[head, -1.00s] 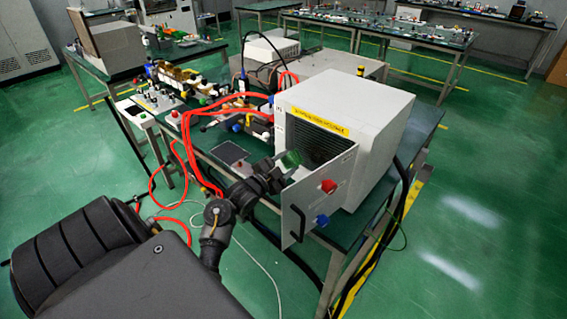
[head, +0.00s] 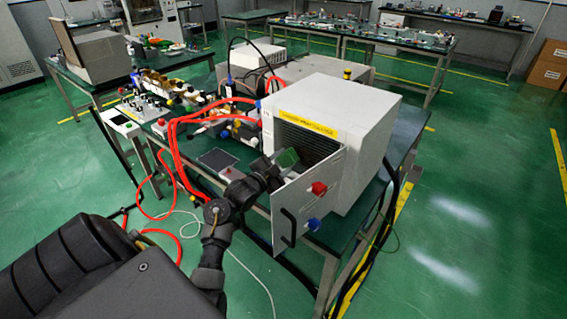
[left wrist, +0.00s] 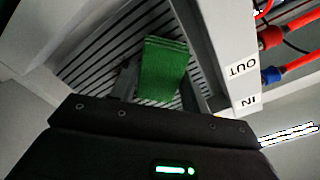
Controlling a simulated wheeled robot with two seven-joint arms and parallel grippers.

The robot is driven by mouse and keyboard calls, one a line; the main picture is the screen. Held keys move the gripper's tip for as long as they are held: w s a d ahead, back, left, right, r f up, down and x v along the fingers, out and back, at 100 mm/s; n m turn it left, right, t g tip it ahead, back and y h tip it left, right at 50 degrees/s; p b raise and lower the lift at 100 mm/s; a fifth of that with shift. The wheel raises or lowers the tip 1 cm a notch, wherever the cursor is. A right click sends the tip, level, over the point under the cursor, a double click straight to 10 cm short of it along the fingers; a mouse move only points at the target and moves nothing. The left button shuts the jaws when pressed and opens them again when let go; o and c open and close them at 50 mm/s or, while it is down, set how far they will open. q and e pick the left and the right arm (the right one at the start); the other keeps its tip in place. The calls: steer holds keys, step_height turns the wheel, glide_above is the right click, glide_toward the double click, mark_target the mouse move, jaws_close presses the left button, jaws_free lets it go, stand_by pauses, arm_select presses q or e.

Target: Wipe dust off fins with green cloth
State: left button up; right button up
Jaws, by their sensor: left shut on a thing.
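The white microwave generator box (head: 352,125) stands on the dark green bench with its front panel (head: 307,200) swung open toward me. Dark slatted fins (head: 310,143) show in the opening; they also show as grey slats in the left wrist view (left wrist: 100,55). My left gripper (head: 276,163) is at the opening, shut on the green cloth (head: 288,157). In the left wrist view the cloth (left wrist: 163,70) hangs in front of the fins. I cannot tell whether it touches them. Dust is too small to make out. My right gripper is not in view.
The open panel carries a red knob (head: 319,188) and a blue knob (head: 313,224), close to my left arm. Red hoses (head: 181,150) run left of the box. A flat dark plate (head: 217,158) lies on the bench.

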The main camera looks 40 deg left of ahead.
mark_target(314, 163)
arm_select(q)
steer(key=shift+w+b, duration=0.35)
steer(key=shift+w, duration=0.5)
stand_by(0.3)
steer(key=shift+s+d+p, duration=0.1)
steer(key=shift+d+p, duration=0.4)
steer(key=shift+d, duration=1.45)
steer(key=shift+d, duration=0.1)
steer(key=shift+w+d, duration=0.2)
steer(key=shift+d, duration=1.8)
steer(key=shift+p, duration=0.3)
